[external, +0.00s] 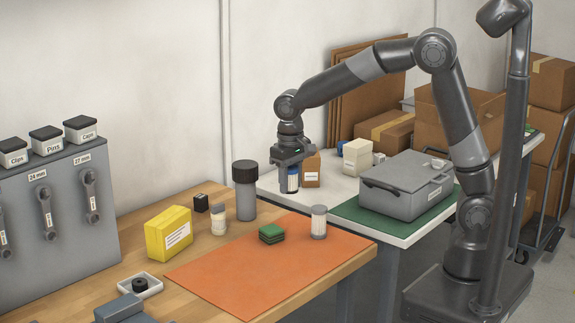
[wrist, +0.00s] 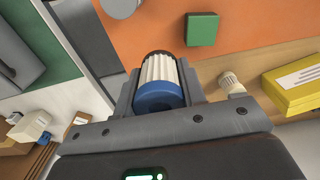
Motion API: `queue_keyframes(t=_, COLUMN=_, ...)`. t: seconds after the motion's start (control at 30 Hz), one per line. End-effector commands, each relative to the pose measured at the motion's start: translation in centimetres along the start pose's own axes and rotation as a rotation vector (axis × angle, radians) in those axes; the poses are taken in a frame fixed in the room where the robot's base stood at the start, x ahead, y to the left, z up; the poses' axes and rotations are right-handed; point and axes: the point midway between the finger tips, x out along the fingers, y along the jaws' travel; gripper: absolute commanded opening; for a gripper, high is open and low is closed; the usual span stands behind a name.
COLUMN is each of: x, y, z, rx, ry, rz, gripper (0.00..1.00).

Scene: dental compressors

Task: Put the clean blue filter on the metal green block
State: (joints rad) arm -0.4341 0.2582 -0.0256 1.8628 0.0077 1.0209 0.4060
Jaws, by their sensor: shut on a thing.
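My gripper (external: 289,179) is shut on the blue filter (external: 292,183), held in the air above the gap between the wooden bench and the white table. In the wrist view the filter (wrist: 161,84) has a white pleated body and a blue end cap, and sits between my gripper's fingers (wrist: 158,85). Nothing shows on top of the block.
A grey-white filter (external: 319,222) stands on the mat right of the block. A grey case (external: 400,190) sits on the white table.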

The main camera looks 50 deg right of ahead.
Motion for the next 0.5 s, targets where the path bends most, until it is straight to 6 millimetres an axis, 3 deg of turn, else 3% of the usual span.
queue_keyframes(t=0.23, x=3.3, y=-5.4, z=-0.2, rx=-0.004, ry=-0.001, rz=0.001, gripper=0.15)
queue_keyframes(t=0.5, x=4.7, y=-7.2, z=-0.3, rx=-0.001, ry=-0.001, rz=0.001, gripper=0.15)
